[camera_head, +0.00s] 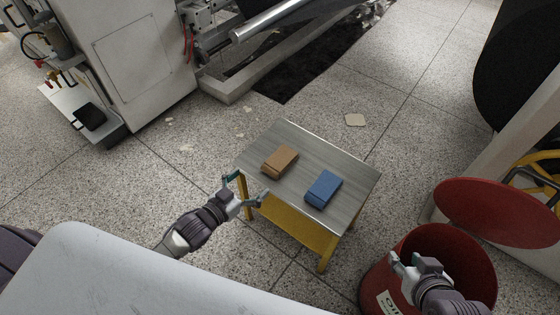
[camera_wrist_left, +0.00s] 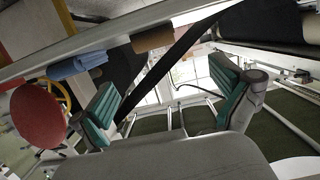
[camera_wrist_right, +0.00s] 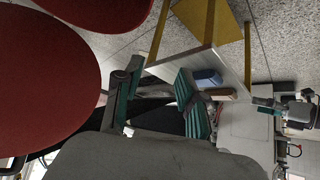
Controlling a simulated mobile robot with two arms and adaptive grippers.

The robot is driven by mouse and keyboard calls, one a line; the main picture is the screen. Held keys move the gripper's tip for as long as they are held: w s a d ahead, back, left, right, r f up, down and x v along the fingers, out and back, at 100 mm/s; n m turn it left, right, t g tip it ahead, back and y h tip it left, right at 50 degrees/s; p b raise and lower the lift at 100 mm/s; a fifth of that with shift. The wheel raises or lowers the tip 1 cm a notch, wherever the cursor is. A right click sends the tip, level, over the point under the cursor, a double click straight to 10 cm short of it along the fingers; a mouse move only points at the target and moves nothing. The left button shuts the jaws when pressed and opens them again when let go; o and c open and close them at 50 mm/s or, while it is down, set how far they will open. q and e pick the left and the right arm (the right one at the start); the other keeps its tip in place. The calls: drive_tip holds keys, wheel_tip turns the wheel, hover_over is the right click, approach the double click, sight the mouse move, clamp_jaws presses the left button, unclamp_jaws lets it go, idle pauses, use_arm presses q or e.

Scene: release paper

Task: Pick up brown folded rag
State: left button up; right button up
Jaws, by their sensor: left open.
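The brown folded rag (camera_head: 280,161) lies flat on the left part of a small metal-topped table (camera_head: 290,143). It also shows at the top of the left wrist view (camera_wrist_left: 152,39). My left gripper (camera_head: 248,188) is open and empty by the table's near left edge, short of the brown rag and not touching it. Its two green-padded fingers stand well apart in the left wrist view (camera_wrist_left: 165,88). My right gripper (camera_head: 404,268) is over the red bin at lower right. Its fingers are apart and empty in the right wrist view (camera_wrist_right: 157,85).
A blue folded rag (camera_head: 323,188) lies right of the brown one on the table. A red bin (camera_head: 375,285) with a tilted red lid (camera_head: 495,212) stands at right. A white machine (camera_head: 140,60) is at the back left. Floor around the table is mostly clear.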

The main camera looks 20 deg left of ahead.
sight(280, 159)
use_arm(q)
drive_tip(key=b+x, duration=0.2)
drive_tip(key=x, duration=0.6)
drive_tip(key=shift+w+d, duration=0.1)
drive_tip(key=shift+w, duration=0.15)
drive_tip(key=b+x, duration=0.1)
drive_tip(key=x, duration=0.1)
drive_tip(key=b+x, duration=0.1)
drive_tip(key=x, duration=0.1)
drive_tip(key=shift+d+f+b, duration=0.15)
drive_tip(key=shift+f+b, duration=0.25)
drive_tip(key=shift+w+d, duration=0.1)
drive_tip(key=shift+w, duration=0.25)
drive_tip(key=c, duration=0.9)
use_arm(e)
drive_tip(key=w+a+r+t+y, duration=0.2)
drive_tip(key=w+r+t, duration=0.2)
drive_tip(key=r, duration=0.5)
drive_tip(key=w+a+r+t+y, duration=0.2)
drive_tip(key=w+r+t, duration=0.1)
drive_tip(key=r+t, duration=0.6)
drive_tip(key=shift+w+a+n, duration=0.3)
drive_tip(key=shift+w+a, duration=0.05)
